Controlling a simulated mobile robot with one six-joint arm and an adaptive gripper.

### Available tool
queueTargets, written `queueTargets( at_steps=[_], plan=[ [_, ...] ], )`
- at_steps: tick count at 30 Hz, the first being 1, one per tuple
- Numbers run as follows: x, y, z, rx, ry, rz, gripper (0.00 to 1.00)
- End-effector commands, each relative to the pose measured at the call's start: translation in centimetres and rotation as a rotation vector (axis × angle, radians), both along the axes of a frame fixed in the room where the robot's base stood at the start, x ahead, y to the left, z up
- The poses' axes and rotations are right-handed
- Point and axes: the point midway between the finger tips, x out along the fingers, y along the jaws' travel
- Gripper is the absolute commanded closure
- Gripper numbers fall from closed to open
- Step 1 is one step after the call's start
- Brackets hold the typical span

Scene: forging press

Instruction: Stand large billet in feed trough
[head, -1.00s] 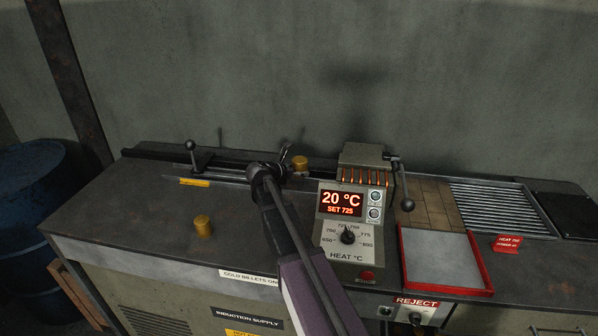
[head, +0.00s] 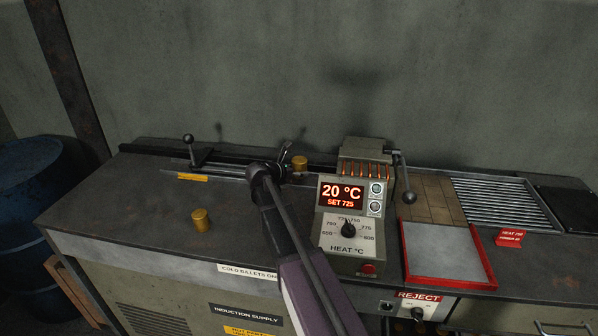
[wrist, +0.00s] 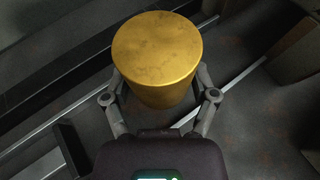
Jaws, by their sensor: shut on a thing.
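A brass-coloured billet (head: 300,163) is upright at the feed trough (head: 232,170), the long dark channel along the back of the bench. My gripper (head: 286,168) is shut on this billet. In the wrist view the billet (wrist: 157,60) shows its round top, with a finger on each side low on its body. The trough's pale edges (wrist: 50,120) run diagonally on both sides of it. Its bottom is hidden, so I cannot tell whether it touches the trough floor. Another brass billet (head: 201,220) stands upright on the open bench top at the front left.
The heater control box (head: 346,225) reads 20 °C, set 725, right of my arm. A lever with a ball knob (head: 190,140) stands at the trough's left; another lever (head: 405,180) is right of the heater. A red-rimmed tray (head: 447,255) lies at the right.

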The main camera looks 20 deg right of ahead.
Motion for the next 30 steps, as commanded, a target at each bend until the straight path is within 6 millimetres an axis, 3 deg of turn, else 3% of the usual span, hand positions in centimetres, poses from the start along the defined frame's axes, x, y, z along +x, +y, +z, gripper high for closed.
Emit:
queueTargets(
  at_steps=[12,30],
  plan=[
    [0.0,0.0,-2.9,-0.003,0.000,0.000,0.86],
    [0.0,-0.1,-3.3,-0.003,0.000,-0.001,0.86]
  ],
)
